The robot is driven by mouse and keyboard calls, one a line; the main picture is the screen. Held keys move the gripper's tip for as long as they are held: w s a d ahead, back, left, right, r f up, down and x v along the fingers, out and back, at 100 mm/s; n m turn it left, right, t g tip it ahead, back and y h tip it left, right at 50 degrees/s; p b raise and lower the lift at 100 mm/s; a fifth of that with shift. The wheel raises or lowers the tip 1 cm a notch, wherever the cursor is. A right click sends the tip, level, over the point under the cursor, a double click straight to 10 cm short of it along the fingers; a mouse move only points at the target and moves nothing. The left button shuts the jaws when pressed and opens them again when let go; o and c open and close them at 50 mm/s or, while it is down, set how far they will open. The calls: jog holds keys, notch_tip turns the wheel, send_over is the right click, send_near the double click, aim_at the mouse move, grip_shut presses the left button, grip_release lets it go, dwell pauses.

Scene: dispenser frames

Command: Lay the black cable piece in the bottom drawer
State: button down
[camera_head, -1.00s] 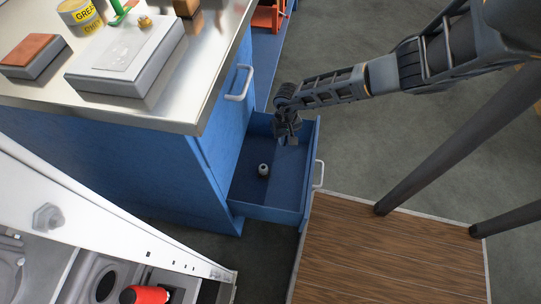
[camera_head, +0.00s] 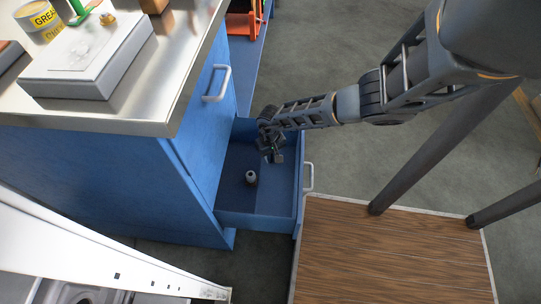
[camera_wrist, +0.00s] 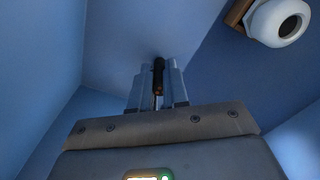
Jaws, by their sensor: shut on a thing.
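The bottom drawer (camera_head: 234,220) of the blue cabinet is pulled open in the head view. My gripper (camera_head: 274,158) is inside the drawer's outline, toward its far end. In the wrist view my gripper (camera_wrist: 158,82) is shut on the black cable piece (camera_wrist: 158,70), a short dark piece standing out between the fingers. The drawer's blue floor and walls (camera_wrist: 50,60) surround it there. I cannot tell whether the cable piece touches the floor. In the head view the cable piece cannot be told apart from the dark gripper.
A small grey-white ring-shaped fitting (camera_head: 251,177) lies in the drawer; it also shows at the upper right of the wrist view (camera_wrist: 280,22). The steel worktop (camera_head: 150,110) overhangs the cabinet's left part. A wooden platform (camera_head: 380,250) lies right of the drawer.

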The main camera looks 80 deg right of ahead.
jog(key=c, duration=1.1)
grip_release()
notch_tip(320, 180, up, 12)
jog(key=p, duration=0.5)
jog(key=shift+r+p, duration=0.1)
jog(key=shift+p, duration=0.25)
